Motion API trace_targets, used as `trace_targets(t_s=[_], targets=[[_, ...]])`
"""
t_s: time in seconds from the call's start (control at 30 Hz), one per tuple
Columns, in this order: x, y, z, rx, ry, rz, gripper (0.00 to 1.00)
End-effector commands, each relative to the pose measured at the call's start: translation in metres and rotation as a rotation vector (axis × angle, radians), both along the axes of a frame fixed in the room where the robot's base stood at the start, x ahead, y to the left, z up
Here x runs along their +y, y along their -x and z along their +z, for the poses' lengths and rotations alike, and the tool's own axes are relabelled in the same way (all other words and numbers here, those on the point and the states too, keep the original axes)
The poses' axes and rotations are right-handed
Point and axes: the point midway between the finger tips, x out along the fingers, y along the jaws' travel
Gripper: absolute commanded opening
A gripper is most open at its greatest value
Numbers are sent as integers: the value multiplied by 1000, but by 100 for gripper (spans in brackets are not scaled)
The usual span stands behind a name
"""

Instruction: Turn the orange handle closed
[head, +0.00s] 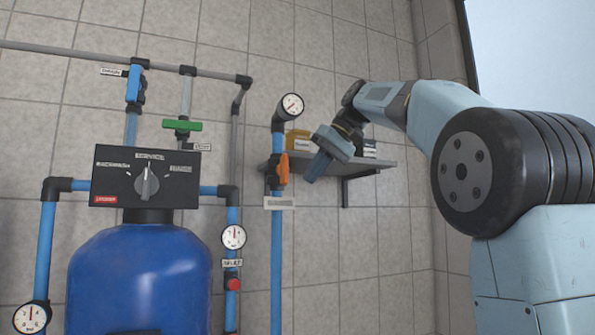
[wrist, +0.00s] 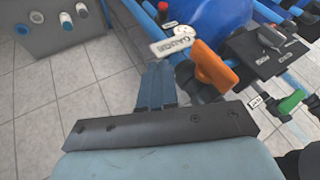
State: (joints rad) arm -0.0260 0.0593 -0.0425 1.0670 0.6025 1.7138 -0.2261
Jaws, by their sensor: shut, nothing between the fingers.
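The orange handle (head: 283,168) is on the vertical blue pipe (head: 277,235) right of the blue tank, below a round gauge. In the head view it stands upright, roughly along the pipe. In the wrist view the orange handle (wrist: 215,66) is large, just right of and beyond my fingers, with a white tag (wrist: 173,41) beside it. My gripper (head: 311,180) is to the right of the handle in the head view, its blue fingers pointing down-left. It also shows in the wrist view (wrist: 157,75), fingers together and empty. A gap seems to show between fingers and handle; contact cannot be told.
A grey wall shelf (head: 375,165) with a yellow container (head: 297,138) is behind my gripper. A blue tank (head: 140,275) with a black control panel (head: 145,178) stands left. A green handle (head: 182,125) is above the panel.

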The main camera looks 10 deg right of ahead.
Motion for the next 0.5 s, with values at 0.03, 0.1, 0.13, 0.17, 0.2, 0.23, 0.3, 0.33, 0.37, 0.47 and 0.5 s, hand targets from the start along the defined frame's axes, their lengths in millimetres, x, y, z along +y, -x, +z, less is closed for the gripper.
trace_targets(t_s=[0.03,0.1,0.13,0.17,0.2,0.23,0.3,0.33,0.37,0.47,0.5], targets=[[9,4,1,-1,0,3,0],[18,6,2,-2,0,4,0],[21,7,2,-2,-1,2,0],[24,8,2,-2,-1,2,0],[27,9,2,0,-1,1,0],[30,9,1,0,-1,1,0],[34,11,1,0,0,2,0],[35,11,1,0,1,1,0],[36,11,1,-1,0,1,0],[37,12,1,0,0,0,0],[37,12,1,1,0,-1,0]])
